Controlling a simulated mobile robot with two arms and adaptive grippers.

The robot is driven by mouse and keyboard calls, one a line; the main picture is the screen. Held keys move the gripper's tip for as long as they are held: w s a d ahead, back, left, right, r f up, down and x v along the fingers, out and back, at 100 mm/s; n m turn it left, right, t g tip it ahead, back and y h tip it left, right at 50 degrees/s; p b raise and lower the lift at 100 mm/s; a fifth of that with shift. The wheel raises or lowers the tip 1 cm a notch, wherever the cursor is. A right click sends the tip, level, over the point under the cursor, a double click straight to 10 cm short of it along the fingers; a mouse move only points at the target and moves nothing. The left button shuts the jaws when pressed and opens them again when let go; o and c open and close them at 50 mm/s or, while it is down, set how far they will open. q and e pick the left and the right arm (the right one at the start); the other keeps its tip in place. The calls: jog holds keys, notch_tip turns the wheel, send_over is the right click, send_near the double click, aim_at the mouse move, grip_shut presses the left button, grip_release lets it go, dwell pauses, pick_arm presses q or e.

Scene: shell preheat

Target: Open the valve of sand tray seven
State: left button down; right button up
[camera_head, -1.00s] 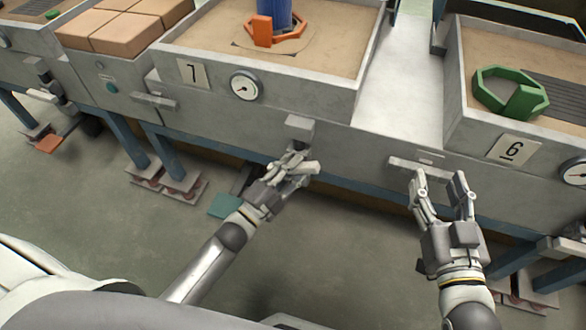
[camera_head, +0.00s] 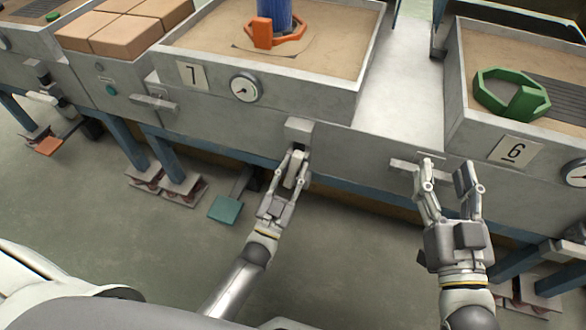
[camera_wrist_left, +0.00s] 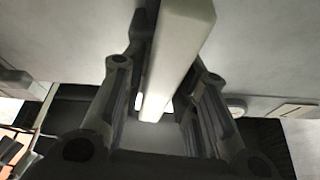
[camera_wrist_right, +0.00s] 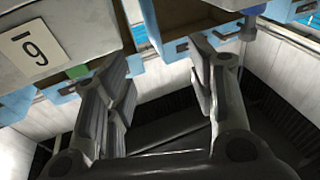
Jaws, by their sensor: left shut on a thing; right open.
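Sand tray seven (camera_head: 358,88) carries a white plate with a 7 (camera_head: 191,75) on its front. Its valve (camera_head: 298,130), a grey block with a pale lever, sits low on the front wall. My left gripper (camera_head: 293,168) is shut on the valve lever, and its fingers point up at the block. In the left wrist view the pale lever (camera_wrist_left: 178,60) runs between the two fingers, roughly along them. The fingers partly hide the lever in the head view. My right gripper (camera_head: 450,182) is open and empty in front of the wall near tray six.
A round gauge (camera_head: 246,86) is beside the 7 plate. An orange ring (camera_head: 293,42) with a blue cylinder stands in tray seven's sand. Tray six (camera_head: 458,85) holds a green ring (camera_head: 523,104). A teal pedal (camera_head: 226,209) is below. The floor in front is free.

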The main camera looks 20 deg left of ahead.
pick_arm(q)
jog(key=shift+f+n+y, duration=0.1)
jog(key=shift+n+y, duration=0.9)
jog(key=shift+n, duration=0.7)
pick_arm(e)
jog(key=shift+d+f+g, duration=0.1)
jog(key=shift+f+g, duration=0.4)
jog(key=shift+f, duration=0.3)
pick_arm(q)
jog(key=c, duration=1.3)
grip_release()
pick_arm(e)
jog(key=shift+f, duration=0.1)
pick_arm(q)
jog(key=v, duration=1.2)
jog(key=shift+f, duration=0.1)
jog(key=shift+w, duration=0.1)
